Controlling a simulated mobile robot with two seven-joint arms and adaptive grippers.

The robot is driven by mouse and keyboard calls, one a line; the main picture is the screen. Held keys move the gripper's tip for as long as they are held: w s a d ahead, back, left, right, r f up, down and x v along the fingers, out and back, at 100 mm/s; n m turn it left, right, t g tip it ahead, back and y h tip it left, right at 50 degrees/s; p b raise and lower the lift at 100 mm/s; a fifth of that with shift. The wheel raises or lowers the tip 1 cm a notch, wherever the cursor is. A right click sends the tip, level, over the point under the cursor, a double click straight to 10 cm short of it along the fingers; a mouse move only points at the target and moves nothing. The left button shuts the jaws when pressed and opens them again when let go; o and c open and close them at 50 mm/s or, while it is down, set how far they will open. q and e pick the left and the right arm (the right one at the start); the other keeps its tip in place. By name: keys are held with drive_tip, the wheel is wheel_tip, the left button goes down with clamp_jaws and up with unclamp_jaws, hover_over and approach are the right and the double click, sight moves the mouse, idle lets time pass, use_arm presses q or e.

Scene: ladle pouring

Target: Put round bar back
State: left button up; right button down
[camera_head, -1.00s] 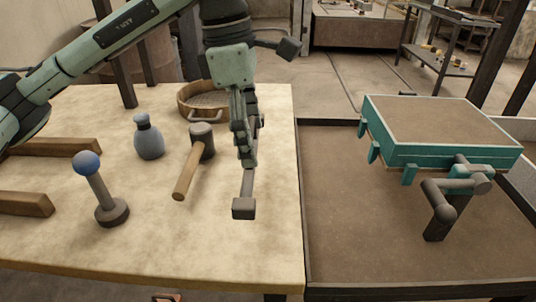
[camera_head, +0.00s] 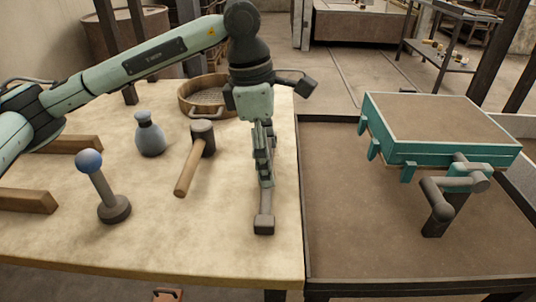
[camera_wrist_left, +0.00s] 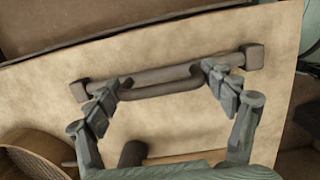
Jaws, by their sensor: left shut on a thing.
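The round bar (camera_head: 264,224) is a grey-brown bar with a square block at its near end, close to the right edge of the pale table (camera_head: 200,255). In the left wrist view the bar (camera_wrist_left: 160,75) runs across the picture with a bowed handle (camera_wrist_left: 160,92) along it. My left gripper (camera_head: 266,182) points down over the bar. Its fingers (camera_wrist_left: 166,82) sit at the two ends of the handle, shut on it. I cannot tell whether the bar touches the table. My right gripper is not in view.
A mallet (camera_head: 186,176), a grey-blue bottle (camera_head: 149,136), a blue-knobbed rammer (camera_head: 100,185) and a round sieve (camera_head: 184,99) stand left of the bar. Two wooden beams (camera_head: 25,200) lie farther left. A teal frame (camera_head: 460,153) stands over a brown tray (camera_head: 350,255) at right.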

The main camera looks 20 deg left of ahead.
use_arm(q)
drive_tip(key=o, duration=1.3)
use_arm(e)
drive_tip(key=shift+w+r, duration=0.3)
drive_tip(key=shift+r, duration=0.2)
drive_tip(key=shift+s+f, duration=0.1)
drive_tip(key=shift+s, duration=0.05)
use_arm(q)
drive_tip(key=shift+r, duration=0.25)
wheel_tip(320, 180, up, 12)
drive_tip(key=a, duration=0.1)
drive_tip(key=shift+s+a+f, duration=0.2)
drive_tip(key=shift+s+a, duration=0.1)
drive_tip(key=shift+a, duration=0.05)
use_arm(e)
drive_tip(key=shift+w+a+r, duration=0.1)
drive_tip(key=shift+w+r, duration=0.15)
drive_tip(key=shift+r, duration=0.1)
